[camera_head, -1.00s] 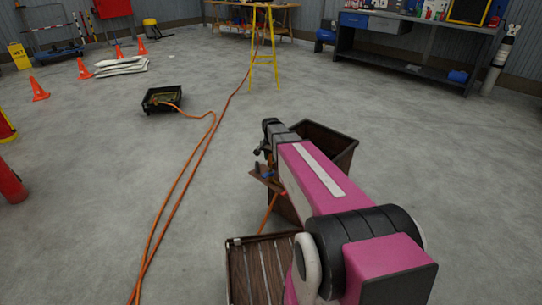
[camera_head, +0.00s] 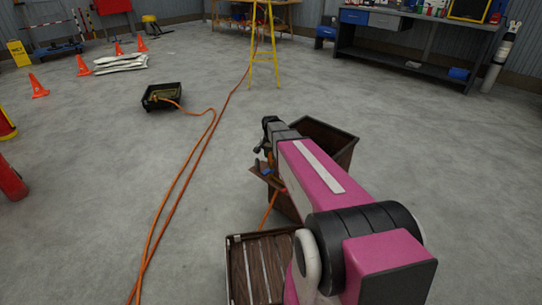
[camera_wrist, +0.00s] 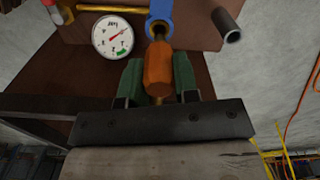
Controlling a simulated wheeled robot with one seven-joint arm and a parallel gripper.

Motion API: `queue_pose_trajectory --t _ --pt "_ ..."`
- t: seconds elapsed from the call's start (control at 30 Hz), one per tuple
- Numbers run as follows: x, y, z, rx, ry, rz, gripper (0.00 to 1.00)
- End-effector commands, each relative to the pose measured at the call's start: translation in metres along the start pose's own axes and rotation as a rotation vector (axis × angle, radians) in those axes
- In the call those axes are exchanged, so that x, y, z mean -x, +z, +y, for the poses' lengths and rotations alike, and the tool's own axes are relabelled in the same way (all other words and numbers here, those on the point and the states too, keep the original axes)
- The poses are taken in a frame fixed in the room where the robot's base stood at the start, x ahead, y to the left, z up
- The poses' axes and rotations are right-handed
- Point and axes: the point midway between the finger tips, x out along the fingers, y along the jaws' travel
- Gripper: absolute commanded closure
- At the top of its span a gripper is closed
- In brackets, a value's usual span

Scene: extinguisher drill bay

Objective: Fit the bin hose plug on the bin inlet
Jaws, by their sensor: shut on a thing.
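My gripper (camera_wrist: 158,82), with green finger pads, is shut on the orange bin hose plug (camera_wrist: 158,68) in the wrist view. The plug's narrow front end points at the blue bin inlet (camera_wrist: 161,12) and meets or overlaps its lower opening. I cannot tell whether it is inside. The inlet is on a brown wooden board beside a round white gauge (camera_wrist: 113,36). In the head view the dark brown bin (camera_head: 345,150) stands behind my pink arm, which hides much of it. My gripper (camera_head: 266,152) is small there, close above the side board (camera_head: 262,178).
A grey pipe stub (camera_wrist: 228,25) sticks out right of the inlet, and a brass pipe (camera_wrist: 108,8) lies to its left. A slatted wooden crate (camera_head: 240,270) stands in front of the bin. Orange hoses (camera_head: 180,185) cross the floor to a black tray (camera_head: 150,104). Floor right of the bin is clear.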

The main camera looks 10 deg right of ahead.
Motion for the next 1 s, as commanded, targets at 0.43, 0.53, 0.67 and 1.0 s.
queue_pose_trajectory --t 0.43,0.53,0.67,1.0 --pt "0.000 0.000 0.000 0.000 0.000 0.000 0.96" --pt "0.000 0.000 0.000 0.000 0.000 0.000 0.96" --pt "-0.002 0.000 0.000 0.000 0.000 0.000 0.96" --pt "-0.011 0.000 0.000 0.000 0.000 0.000 0.96"
